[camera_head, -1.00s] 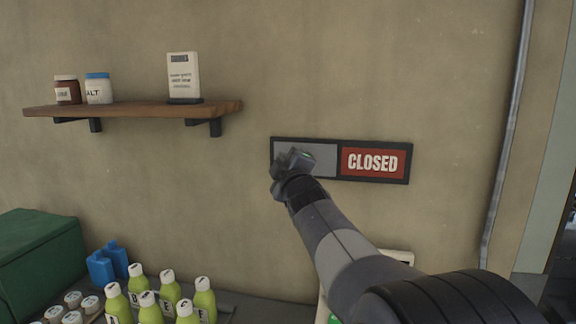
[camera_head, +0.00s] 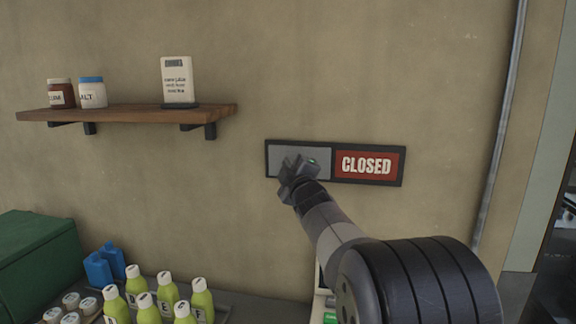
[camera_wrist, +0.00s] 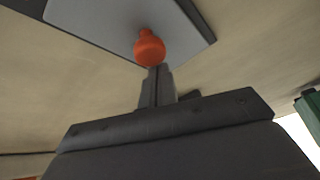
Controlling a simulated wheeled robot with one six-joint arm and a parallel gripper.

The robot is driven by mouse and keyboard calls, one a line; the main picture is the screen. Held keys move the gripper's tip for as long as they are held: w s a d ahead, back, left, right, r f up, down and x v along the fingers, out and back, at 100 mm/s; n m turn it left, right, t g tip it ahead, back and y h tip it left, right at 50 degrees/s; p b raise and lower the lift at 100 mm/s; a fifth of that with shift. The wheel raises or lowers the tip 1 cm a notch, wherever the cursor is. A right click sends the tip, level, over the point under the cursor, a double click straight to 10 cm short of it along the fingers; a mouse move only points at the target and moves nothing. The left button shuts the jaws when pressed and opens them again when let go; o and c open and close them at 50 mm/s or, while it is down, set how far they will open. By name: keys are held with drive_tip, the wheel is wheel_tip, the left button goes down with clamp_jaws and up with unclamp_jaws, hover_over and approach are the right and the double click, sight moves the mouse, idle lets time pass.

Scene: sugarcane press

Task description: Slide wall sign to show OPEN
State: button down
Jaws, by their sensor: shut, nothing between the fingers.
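The wall sign (camera_head: 398,183) is a dark-framed panel on the wall. Its right half shows white CLOSED on red, and its left half is covered by a plain grey sliding panel (camera_head: 318,152). My gripper (camera_head: 288,163) is in front of the grey panel's lower left part. In the wrist view, an orange knob (camera_wrist: 149,48) stands out from the grey panel (camera_wrist: 110,18). My gripper's shut fingers (camera_wrist: 155,72) are just below the knob in that view; I cannot tell if they touch it. In the head view the knob is hidden behind my gripper.
A wooden shelf (camera_head: 130,113) with jars and a small menu card (camera_head: 179,80) is on the wall at left. Below are green-yellow bottles (camera_head: 166,291), blue containers (camera_head: 103,266) and a green box (camera_head: 38,252). A pipe (camera_head: 501,120) runs up the wall at right.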

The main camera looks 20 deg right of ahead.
drive_tip(key=s+d+p, duration=0.1)
drive_tip(key=s+d, duration=0.2)
drive_tip(key=d, duration=0.2)
drive_tip(key=s+d+p, duration=0.2)
drive_tip(key=s+d, duration=0.1)
drive_tip(key=d, duration=0.2)
drive_tip(key=s+d+p, duration=0.2)
drive_tip(key=s+d, duration=0.2)
drive_tip(key=d, duration=0.1)
drive_tip(key=s+a+b, duration=0.1)
drive_tip(key=s+a, duration=0.3)
drive_tip(key=s, duration=0.4)
drive_tip(key=shift+s+a+r+b, duration=0.2)
drive_tip(key=shift+s+a+b, duration=0.1)
drive_tip(key=shift+b, duration=0.1)
drive_tip(key=shift+w, duration=0.15)
